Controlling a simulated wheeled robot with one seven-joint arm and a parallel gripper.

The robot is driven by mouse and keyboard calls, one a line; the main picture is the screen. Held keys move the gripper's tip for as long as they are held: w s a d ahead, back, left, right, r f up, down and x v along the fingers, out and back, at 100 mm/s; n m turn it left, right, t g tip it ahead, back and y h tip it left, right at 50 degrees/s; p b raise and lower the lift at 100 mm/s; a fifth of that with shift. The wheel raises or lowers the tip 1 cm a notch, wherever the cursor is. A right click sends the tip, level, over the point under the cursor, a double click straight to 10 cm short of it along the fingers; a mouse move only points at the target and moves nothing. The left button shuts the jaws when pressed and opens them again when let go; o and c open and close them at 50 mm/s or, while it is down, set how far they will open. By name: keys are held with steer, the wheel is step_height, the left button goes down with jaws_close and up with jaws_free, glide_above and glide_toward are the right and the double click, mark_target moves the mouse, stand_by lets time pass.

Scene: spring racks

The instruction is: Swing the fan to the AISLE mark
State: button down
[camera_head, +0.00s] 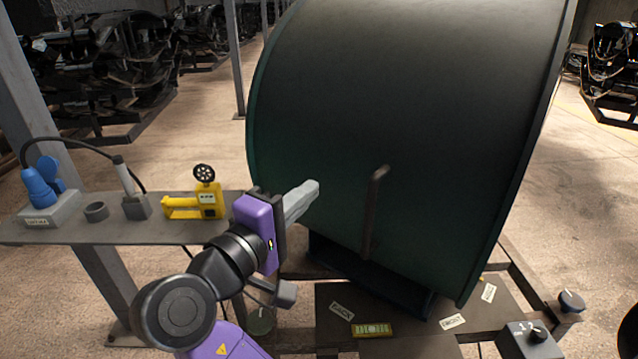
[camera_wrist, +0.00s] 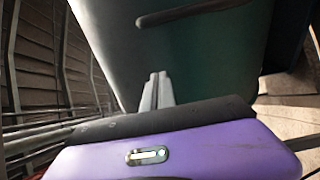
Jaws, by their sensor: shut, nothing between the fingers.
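The fan is a big dark green drum (camera_head: 400,110) on a stand, filling the middle and right. A brown bar handle (camera_head: 372,215) stands out from its near side; in the wrist view the handle (camera_wrist: 195,13) crosses the top. My gripper (camera_head: 308,190) is shut and empty, left of the handle and apart from it. Its fingers (camera_wrist: 157,90) point at the drum in the wrist view; whether they touch it I cannot tell. On the base plate below, white labels lie: one seems to read AISLE (camera_head: 488,293), one FRONT (camera_head: 452,321), one at left (camera_head: 341,311) is hard to read.
A grey shelf (camera_head: 160,232) at left holds a blue device (camera_head: 40,187), a dark ring (camera_head: 96,211), a grey block tool (camera_head: 135,205) and a yellow gauge (camera_head: 207,198). A yellow level (camera_head: 372,329) lies on the base plate. A knob box (camera_head: 525,338) stands at lower right.

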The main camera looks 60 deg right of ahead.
steer(key=w+d+f+n+t+y, duration=0.1)
steer(key=d+f+n+t+y, duration=0.2)
steer(key=f, duration=0.7)
steer(key=m+t+y+p, duration=0.7)
steer(key=m+t+y, duration=0.55)
steer(key=m, duration=1.15)
glide_toward(370, 237)
steer(key=shift+t+h, duration=0.65)
steer(key=shift+h, duration=0.3)
steer(key=p+x, duration=0.1)
steer(key=x, duration=0.1)
steer(key=f+p+x, duration=0.1)
steer(key=x, duration=0.1)
steer(key=p+x, duration=0.1)
steer(key=x, duration=0.1)
steer(key=shift+w+a+f, duration=0.25)
steer(key=shift+w+a, duration=0.1)
steer(key=shift+w, duration=0.15)
